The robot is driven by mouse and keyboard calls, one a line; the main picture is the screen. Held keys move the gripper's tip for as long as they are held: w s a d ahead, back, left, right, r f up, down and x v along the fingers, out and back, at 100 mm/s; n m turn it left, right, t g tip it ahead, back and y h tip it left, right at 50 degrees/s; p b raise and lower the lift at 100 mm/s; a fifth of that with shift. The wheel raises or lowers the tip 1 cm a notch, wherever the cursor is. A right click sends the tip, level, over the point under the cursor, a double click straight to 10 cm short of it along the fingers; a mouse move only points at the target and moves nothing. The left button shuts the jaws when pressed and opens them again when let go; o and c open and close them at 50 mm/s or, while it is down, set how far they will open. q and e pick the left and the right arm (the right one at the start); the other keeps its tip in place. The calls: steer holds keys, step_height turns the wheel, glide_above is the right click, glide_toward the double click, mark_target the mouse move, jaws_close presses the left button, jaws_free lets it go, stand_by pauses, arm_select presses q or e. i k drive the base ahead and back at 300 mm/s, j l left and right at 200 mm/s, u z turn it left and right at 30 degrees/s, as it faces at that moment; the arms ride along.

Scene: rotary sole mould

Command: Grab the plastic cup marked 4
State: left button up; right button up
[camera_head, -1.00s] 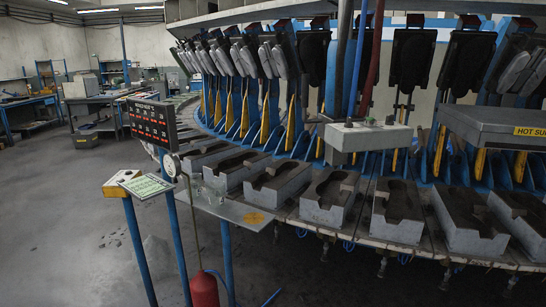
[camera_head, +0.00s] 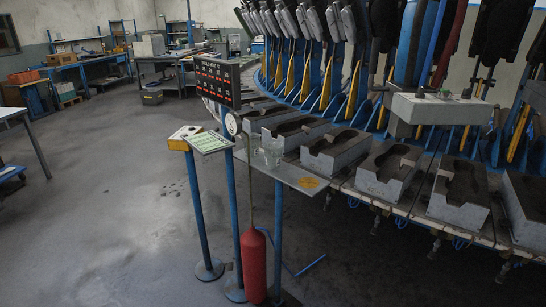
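What looks like a clear plastic cup (camera_head: 268,152) stands on a small grey shelf (camera_head: 296,174) in front of the rotary machine, near the middle of the head view. It may be more than one cup; the clear outlines overlap. No number can be read on it at this size. Neither of my grippers is in view.
Blue posts carry a green-white card (camera_head: 209,142) and a box with a button (camera_head: 185,132) left of the shelf. A red cylinder (camera_head: 254,266) stands below it. Grey moulds (camera_head: 392,168) line the machine to the right. Open floor (camera_head: 100,220) lies left.

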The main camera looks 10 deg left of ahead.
mark_target(273, 155)
steer(key=i+j, duration=0.15)
steer(key=j, duration=0.15)
steer(key=i+j+z, duration=0.15)
steer(key=j, duration=0.5)
steer(key=i+j+z, duration=0.15)
steer(key=j, duration=0.2)
